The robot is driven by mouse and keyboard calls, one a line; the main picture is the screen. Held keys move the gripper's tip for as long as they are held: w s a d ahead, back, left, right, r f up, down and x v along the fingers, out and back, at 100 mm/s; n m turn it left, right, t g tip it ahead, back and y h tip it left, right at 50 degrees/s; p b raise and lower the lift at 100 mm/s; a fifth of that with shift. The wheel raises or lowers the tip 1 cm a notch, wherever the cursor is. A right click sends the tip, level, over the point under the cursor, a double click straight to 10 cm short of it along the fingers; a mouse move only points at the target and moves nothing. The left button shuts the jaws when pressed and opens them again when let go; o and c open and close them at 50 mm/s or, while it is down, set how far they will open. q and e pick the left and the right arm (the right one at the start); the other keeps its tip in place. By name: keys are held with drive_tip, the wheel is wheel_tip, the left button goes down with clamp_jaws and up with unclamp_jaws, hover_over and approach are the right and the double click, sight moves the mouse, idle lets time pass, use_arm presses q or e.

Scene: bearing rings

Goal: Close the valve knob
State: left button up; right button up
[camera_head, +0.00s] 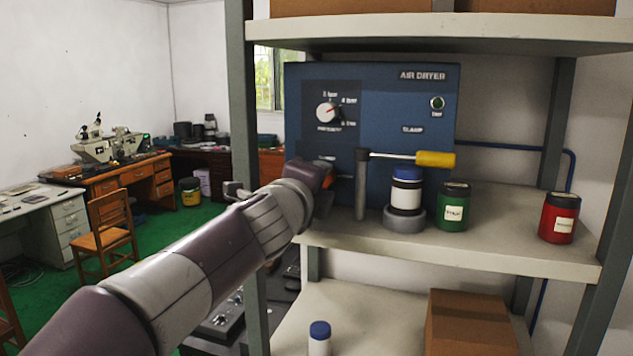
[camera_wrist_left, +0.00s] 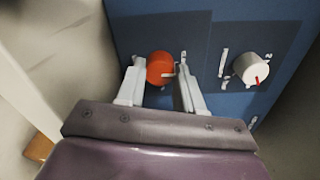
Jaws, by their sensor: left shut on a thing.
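The orange-red valve knob (camera_wrist_left: 160,67) sits on the dark blue panel of the air dryer (camera_head: 420,135). In the left wrist view my left gripper (camera_wrist_left: 161,75) has one finger on each side of the knob and is shut on it. In the head view my left gripper (camera_head: 322,190) is at the lower left of the panel, and the arm and gripper hide most of the knob. A white dial with a red pointer (camera_head: 327,112) is above it; it also shows in the wrist view (camera_wrist_left: 252,69). My right gripper is not in view.
A shelf post (camera_head: 243,150) rises left of the dryer. A cardboard box (camera_head: 470,325) is below.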

use_arm(q)
drive_tip(key=shift+f+n, duration=0.3)
drive_tip(key=shift+n, duration=0.2)
drive_tip(key=o, duration=1)
drive_tip(key=shift+o, duration=0.2)
drive_tip(key=shift+r, duration=0.15)
drive_tip(key=shift+s, duration=0.15)
drive_tip(key=b+v, duration=0.1)
drive_tip(key=v, duration=1.1)
drive_tip(key=shift+s, duration=0.2)
